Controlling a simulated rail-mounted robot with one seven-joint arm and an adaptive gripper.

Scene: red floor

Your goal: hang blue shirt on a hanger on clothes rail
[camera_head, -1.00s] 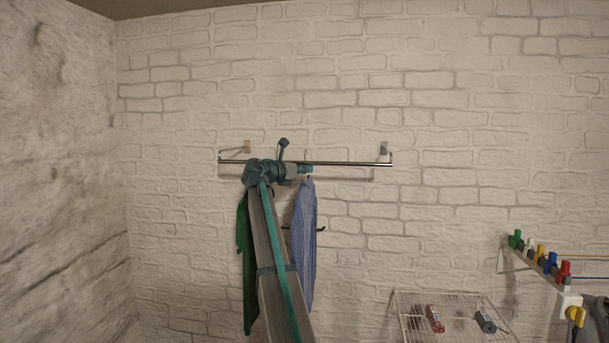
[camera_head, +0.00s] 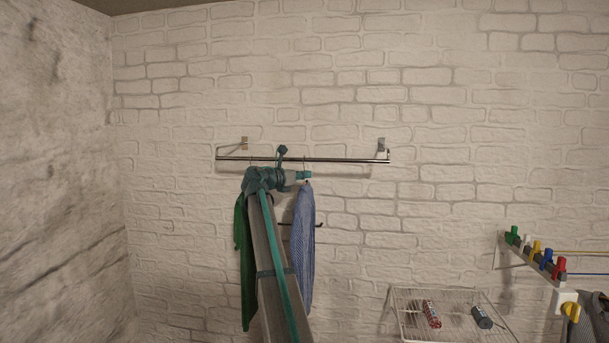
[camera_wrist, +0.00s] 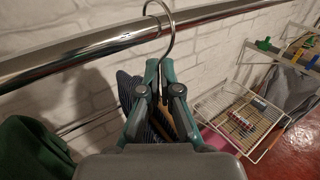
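The blue shirt (camera_head: 304,240) hangs below my gripper (camera_head: 304,175), just under the right half of the metal clothes rail (camera_head: 345,160). In the wrist view, the fingers of my gripper (camera_wrist: 160,82) are closed around the stem of the metal hanger hook (camera_wrist: 170,30). The hook's curved top appears to loop over the rail (camera_wrist: 95,42). I cannot tell whether it bears on the rail. Part of the striped shirt (camera_wrist: 128,92) shows beyond the fingers; the rest is hidden by my gripper.
A green garment (camera_head: 243,260) hangs left of the shirt, partly behind my arm; it also shows in the wrist view (camera_wrist: 30,150). A wire rack (camera_head: 405,312) with small items is at lower right. Coloured hooks (camera_head: 535,250) are on the right wall. The rail's right end is free.

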